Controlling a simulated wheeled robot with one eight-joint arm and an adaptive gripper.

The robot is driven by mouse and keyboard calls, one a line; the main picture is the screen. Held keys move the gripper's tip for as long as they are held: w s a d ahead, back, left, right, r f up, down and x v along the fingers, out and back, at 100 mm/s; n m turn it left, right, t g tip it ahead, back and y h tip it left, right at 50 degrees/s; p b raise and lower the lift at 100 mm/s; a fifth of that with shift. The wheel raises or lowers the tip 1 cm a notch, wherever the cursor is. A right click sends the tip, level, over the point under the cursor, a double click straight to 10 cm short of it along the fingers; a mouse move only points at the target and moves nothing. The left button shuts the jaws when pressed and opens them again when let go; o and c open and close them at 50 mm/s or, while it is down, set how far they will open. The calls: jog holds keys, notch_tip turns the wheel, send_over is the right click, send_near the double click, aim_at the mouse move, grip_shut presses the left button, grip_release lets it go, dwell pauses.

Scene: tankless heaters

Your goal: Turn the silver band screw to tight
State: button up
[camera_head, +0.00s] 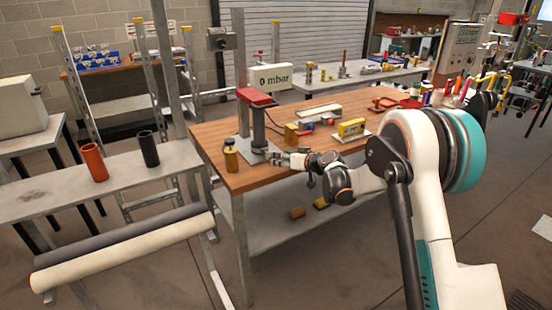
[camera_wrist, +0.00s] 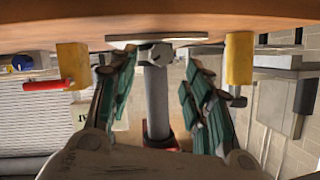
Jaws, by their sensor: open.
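A dark upright pipe (camera_head: 258,128) with a red top (camera_head: 254,97) stands on a grey plate (camera_head: 244,147) on the wooden workbench. In the wrist view, which looks upside down, the grey pipe (camera_wrist: 156,100) runs between my fingers. A small silver piece (camera_wrist: 155,54), apparently the band screw, sits at the pipe's plate end, between my fingertips. My gripper (camera_head: 284,160) is in front of the pipe near the bench's front edge. In the wrist view my gripper (camera_wrist: 160,62) is open, its green fingers apart on either side of the pipe. Contact with the screw cannot be told.
An amber bottle (camera_head: 230,156) stands left of the plate. The workbench (camera_head: 213,138) has a lower shelf. A grey table (camera_head: 50,192) with orange and black cylinders is at left.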

jog(key=v, duration=0.5)
jog(key=shift+s+d+r, duration=0.15)
jog(key=shift+s+d, duration=0.1)
jog(key=shift+s, duration=0.05)
jog(key=shift+c, duration=1.2)
jog(key=shift+s+a, duration=0.1)
jog(key=shift+a, duration=0.05)
jog(key=shift+c, duration=0.2)
jog(key=w+a+f+n+h, duration=0.1)
jog(key=w+a, duration=0.1)
jog(key=w+a+f+n+t+h, duration=0.1)
jog(key=w+a, duration=0.2)
jog(key=w+a+f+n+t+h, duration=0.1)
jog(key=w+a+f, duration=0.1)
jog(key=w+a, duration=0.1)
jog(key=shift+w+b, duration=0.15)
jog(key=shift+b, duration=0.2)
